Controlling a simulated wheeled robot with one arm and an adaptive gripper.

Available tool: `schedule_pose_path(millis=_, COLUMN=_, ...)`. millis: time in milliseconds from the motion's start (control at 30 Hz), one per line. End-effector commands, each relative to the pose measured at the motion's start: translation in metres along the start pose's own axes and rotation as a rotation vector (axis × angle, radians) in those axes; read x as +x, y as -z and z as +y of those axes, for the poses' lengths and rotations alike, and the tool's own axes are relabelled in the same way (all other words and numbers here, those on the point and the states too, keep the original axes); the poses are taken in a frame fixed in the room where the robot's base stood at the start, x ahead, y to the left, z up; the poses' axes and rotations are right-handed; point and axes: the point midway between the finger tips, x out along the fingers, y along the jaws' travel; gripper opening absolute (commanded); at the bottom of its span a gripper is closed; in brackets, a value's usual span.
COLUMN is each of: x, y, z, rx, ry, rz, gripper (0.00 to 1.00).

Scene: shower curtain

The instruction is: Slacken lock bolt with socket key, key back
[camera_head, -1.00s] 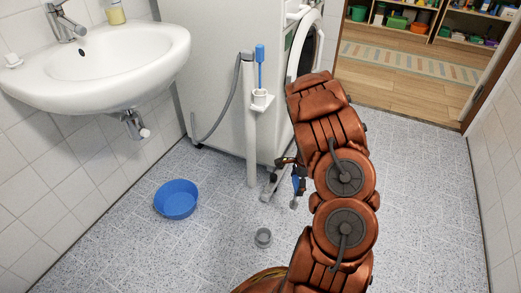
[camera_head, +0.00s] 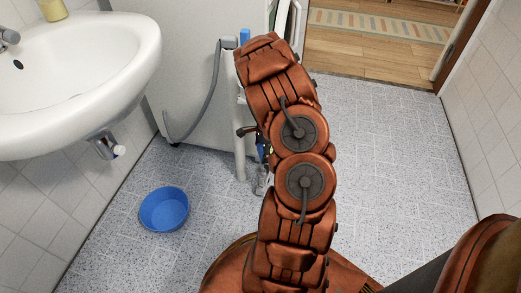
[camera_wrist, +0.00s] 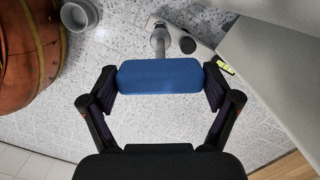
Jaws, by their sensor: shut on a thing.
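In the wrist view, my gripper (camera_wrist: 160,79) is shut on the blue handle of the socket key (camera_wrist: 148,76), one finger at each end. A grey metal shaft (camera_wrist: 159,42) shows beyond the handle, over a pale grey bar with a dark round knob (camera_wrist: 188,45). I cannot tell whether the key touches anything there, and I cannot make out the lock bolt. In the head view, my gripper (camera_head: 258,146) is mostly behind my arm, close to the white upright pole (camera_head: 240,160). A second blue-handled thing (camera_head: 245,37) stands at the pole's top.
A white sink (camera_head: 85,80) is at the left, with a blue basin (camera_head: 164,209) on the floor. A white cabinet (camera_head: 185,75) with a grey hose stands behind the pole. A grey cup (camera_wrist: 75,14) lies near my body in the wrist view. The floor at right is clear.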

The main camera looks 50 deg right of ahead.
Motion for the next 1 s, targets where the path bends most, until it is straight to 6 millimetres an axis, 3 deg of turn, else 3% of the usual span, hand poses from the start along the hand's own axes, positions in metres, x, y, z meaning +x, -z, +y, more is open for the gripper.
schedule_pose_path(millis=300, x=-0.003, y=-0.003, z=0.0, rx=0.001, ry=-0.001, rz=-0.001, gripper=0.27)
schedule_pose_path(millis=1000, x=0.045, y=0.003, z=0.0, rx=0.001, ry=-0.001, rz=0.001, gripper=0.27)
